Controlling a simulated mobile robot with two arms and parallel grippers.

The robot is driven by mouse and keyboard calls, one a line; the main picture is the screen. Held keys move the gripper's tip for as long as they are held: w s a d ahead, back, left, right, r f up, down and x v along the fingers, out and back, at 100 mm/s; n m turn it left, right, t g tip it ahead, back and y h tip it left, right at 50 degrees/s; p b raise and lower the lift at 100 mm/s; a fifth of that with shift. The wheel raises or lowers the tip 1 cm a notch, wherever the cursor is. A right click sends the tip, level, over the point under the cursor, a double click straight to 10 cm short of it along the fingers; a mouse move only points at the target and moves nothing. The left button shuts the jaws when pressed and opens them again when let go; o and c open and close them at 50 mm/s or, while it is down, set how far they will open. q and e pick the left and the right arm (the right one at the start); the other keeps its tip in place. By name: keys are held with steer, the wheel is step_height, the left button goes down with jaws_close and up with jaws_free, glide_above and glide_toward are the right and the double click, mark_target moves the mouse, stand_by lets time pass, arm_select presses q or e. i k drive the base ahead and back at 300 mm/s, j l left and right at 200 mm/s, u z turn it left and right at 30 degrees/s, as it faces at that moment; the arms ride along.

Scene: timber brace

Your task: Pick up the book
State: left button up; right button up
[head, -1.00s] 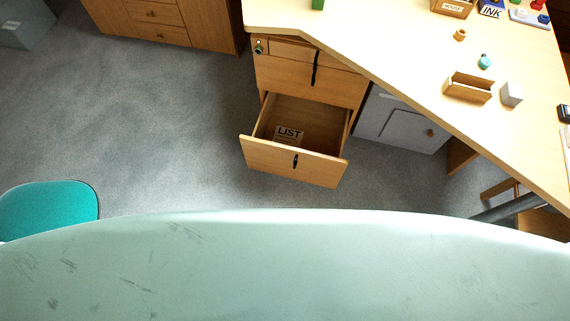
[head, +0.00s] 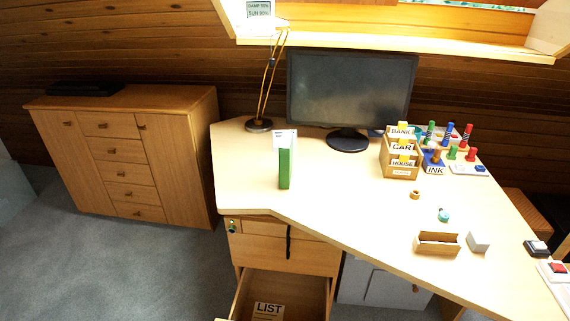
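A green book (head: 284,169) stands upright on the desk, its narrow spine facing me, left of the middle of the desk top. A white card or sheet with small print (head: 285,139) shows just behind it. Neither of my grippers shows in the head view, so I cannot see what they hold.
The desk (head: 330,205) holds a monitor (head: 350,88), a lamp (head: 259,124), a labelled card box (head: 401,160), an ink box (head: 434,163) and an open wooden box (head: 437,243). A drawer (head: 285,292) below stands open with a LIST paper (head: 268,311). A cabinet (head: 125,155) stands left.

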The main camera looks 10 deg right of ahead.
mark_target(286, 146)
steer(key=i+l+z, duration=0.25)
steer(key=l, duration=0.25)
steer(key=i+l+z, duration=0.2)
steer(key=l, duration=0.25)
steer(key=i+l+z, duration=0.25)
steer(key=l, duration=0.2)
